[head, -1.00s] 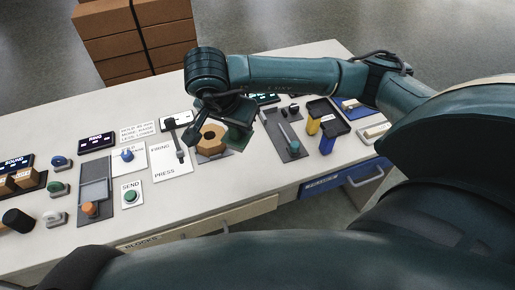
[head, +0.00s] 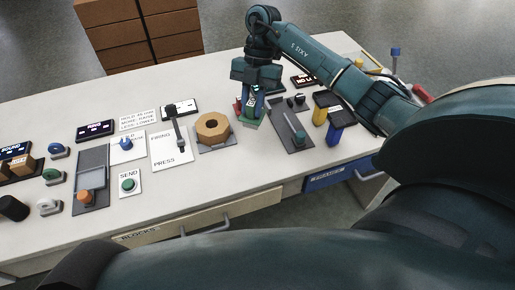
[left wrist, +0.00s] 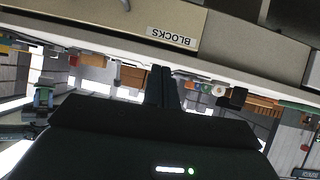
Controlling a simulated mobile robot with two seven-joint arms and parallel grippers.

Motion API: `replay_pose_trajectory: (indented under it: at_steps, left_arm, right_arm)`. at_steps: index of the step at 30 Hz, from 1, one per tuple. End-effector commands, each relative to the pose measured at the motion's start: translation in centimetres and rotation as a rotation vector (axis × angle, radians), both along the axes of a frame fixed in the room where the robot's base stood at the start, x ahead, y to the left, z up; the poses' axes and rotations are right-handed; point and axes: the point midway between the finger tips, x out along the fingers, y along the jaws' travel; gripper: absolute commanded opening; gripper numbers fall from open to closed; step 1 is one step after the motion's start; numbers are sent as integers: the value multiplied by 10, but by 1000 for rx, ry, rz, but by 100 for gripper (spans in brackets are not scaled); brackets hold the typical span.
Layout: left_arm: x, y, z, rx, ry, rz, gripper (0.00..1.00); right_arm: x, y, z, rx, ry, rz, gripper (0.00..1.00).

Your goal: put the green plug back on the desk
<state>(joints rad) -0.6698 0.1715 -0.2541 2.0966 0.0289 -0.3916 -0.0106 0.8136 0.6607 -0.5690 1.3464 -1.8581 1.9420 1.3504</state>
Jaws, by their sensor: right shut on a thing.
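I cannot tell if the plug touches the desk. A small red patch shows at the left of the fingers. My left gripper (left wrist: 163,84) shows in the left wrist view, with its fingers together and nothing seen between them, near the drawer marked BLOCKS.
The wooden ring (head: 212,127) sits left of my right gripper. A grey lever panel (head: 290,132) and yellow and blue dark-topped pieces (head: 336,127) stand to the right. A black lever (head: 173,120) stands left. The desk's front strip is clear.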

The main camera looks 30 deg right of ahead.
Motion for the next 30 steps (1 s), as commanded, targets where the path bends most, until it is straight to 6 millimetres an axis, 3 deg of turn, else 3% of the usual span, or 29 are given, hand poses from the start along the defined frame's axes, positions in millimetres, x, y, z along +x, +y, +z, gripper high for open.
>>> replay_pose_trajectory:
  at_steps: [6, 12, 16, 24, 30]
  left_arm:
    - [1, -4, -3, -7, -14, -12, 0]
    - [1, -7, -2, -11, -22, -22, 0]
    - [1, -7, 0, -10, -29, -24, 0]
    - [2, -6, 1, -7, -29, -24, 0]
    - [1, -4, -1, -5, -26, -21, 0]
  right_arm:
    - [6, -16, -15, -4, -4, -547, 0]
    - [10, -22, -21, -4, -4, -816, 0]
    - [11, -23, -31, -4, -1, -874, 0]
    - [11, -23, -77, -4, -1, -878, 0]
    - [12, -23, -92, -4, -2, -876, 0]
